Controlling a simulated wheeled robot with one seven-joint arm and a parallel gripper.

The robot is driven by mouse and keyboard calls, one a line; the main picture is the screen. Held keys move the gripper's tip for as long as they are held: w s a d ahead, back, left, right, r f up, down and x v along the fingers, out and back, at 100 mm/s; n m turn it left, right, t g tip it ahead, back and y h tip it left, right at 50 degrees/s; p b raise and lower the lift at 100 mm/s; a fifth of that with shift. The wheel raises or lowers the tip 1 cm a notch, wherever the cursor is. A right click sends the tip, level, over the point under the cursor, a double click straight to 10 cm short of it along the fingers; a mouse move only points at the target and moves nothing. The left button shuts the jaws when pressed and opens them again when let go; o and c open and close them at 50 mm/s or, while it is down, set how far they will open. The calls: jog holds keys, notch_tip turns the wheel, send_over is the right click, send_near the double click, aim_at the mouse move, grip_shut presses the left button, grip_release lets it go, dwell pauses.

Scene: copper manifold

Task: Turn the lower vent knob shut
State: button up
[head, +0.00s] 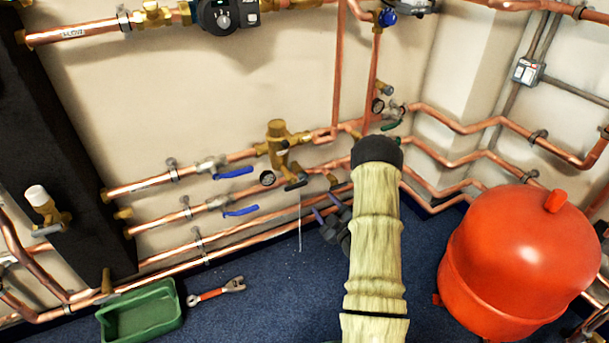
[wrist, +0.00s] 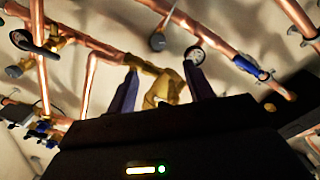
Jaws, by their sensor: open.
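A brass valve body (head: 277,142) with a round gauge stands in the copper pipes at the middle of the wall. A small dark knob (head: 295,183) sits at its lower end, and a thin pale line like water runs down below it. I cannot tell for sure that this is the lower vent knob. My gripper (head: 327,206) is open, low and just right of that line, partly hidden by my arm. In the wrist view its purple fingers (wrist: 162,82) stand apart on either side of a brass fitting (wrist: 165,92), with no visible grip on it.
Blue lever handles (head: 233,172) stick out on the pipes to the left. A red tank (head: 522,262) stands on the floor at right. A green tray (head: 142,312) and a red-handled wrench (head: 216,291) lie at lower left. A white-capped brass fitting (head: 38,197) is at far left.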

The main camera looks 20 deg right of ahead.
aim_at(301, 174)
jog(key=w+b, duration=0.2)
jog(key=w, duration=0.3)
jog(key=w+b, duration=0.2)
jog(key=w, duration=0.4)
jog(key=w+b, duration=0.1)
jog(key=w, duration=0.4)
jog(key=shift+w+a+f+b, duration=0.1)
jog(key=shift+w+a+b, duration=0.15)
jog(key=shift+b, duration=0.15)
jog(key=shift+w+d, duration=0.2)
jog(key=shift+d, duration=0.1)
jog(key=shift+w+a, duration=0.1)
jog(key=shift+a, duration=0.4)
jog(key=shift+d, duration=0.15)
jog(key=c, duration=1)
jog(key=shift+d, duration=0.1)
